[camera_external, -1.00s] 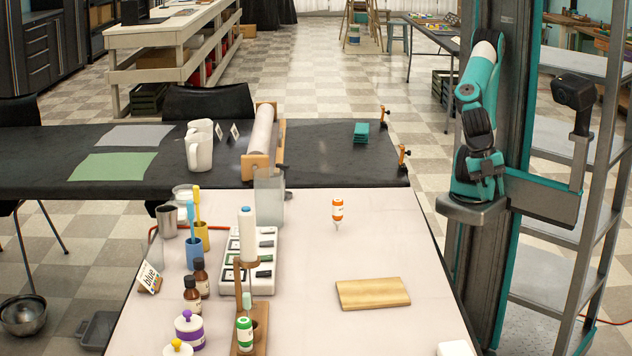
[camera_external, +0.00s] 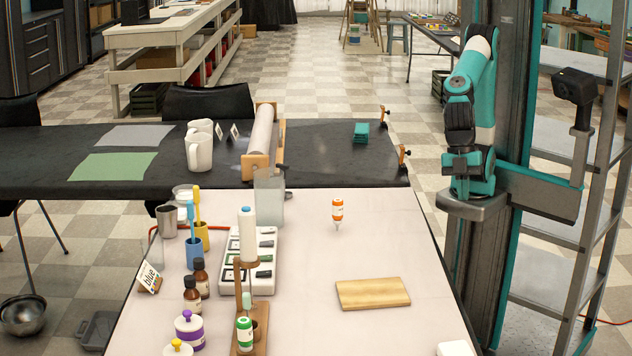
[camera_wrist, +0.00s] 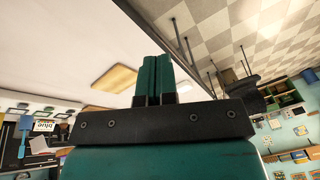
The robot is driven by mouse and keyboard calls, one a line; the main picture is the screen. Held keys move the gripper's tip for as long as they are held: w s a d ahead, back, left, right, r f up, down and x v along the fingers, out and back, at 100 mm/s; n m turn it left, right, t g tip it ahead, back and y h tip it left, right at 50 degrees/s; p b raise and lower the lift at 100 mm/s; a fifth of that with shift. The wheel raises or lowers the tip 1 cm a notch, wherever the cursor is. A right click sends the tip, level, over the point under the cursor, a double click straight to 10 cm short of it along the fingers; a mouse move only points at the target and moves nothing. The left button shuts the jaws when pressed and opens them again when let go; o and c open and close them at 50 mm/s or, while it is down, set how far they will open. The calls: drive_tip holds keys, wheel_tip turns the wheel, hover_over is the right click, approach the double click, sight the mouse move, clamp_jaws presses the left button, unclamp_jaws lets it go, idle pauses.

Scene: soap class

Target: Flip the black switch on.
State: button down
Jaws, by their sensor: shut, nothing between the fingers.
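A white switch panel (camera_external: 262,286) lies on the pale table, left of its middle, with several small dark and green rockers on it. A black-looking switch (camera_external: 263,274) is near its front right; whether it is on or off is too small to tell. A tall white bottle on a wooden stand hides part of the panel. My gripper (camera_wrist: 157,60) has its teal fingers together and empty in the wrist view. My arm is folded up by the column at the right, well away from the panel, and touches nothing on the table.
The table's right part is mostly clear.

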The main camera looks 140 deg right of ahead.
drive_tip(key=w+d+r+m+t+h+p, duration=0.1)
drive_tip(key=w+d+r+m+h, duration=0.15)
drive_tip(key=w, duration=0.85)
drive_tip(key=w+d+r+m+t+h+p, duration=0.1)
drive_tip(key=w+d+m+t+p, duration=0.2)
drive_tip(key=w, duration=0.8)
drive_tip(key=w+d+f+m+h+p, duration=0.1)
drive_tip(key=w+d+m+h, duration=0.3)
drive_tip(key=w+d+m, duration=0.4)
drive_tip(key=w+d+f, duration=0.1)
drive_tip(key=w+d, duration=0.3)
drive_tip(key=w, duration=0.3)
drive_tip(key=shift+d+f+h+p, duration=0.15)
drive_tip(key=shift+d+h+p, duration=0.15)
drive_tip(key=shift+h+p, duration=0.1)
drive_tip(key=shift+w, duration=0.1)
hover_over(265, 272)
drive_tip(key=s+a, duration=0.1)
wheel_tip(265, 272, down, 8)
drive_tip(key=shift+s+a+r+p, duration=0.1)
drive_tip(key=shift+a+p, duration=0.05)
drive_tip(key=shift+p, duration=0.15)
drive_tip(key=shift+s+a+f, duration=0.15)
drive_tip(key=shift+f, duration=1.85)
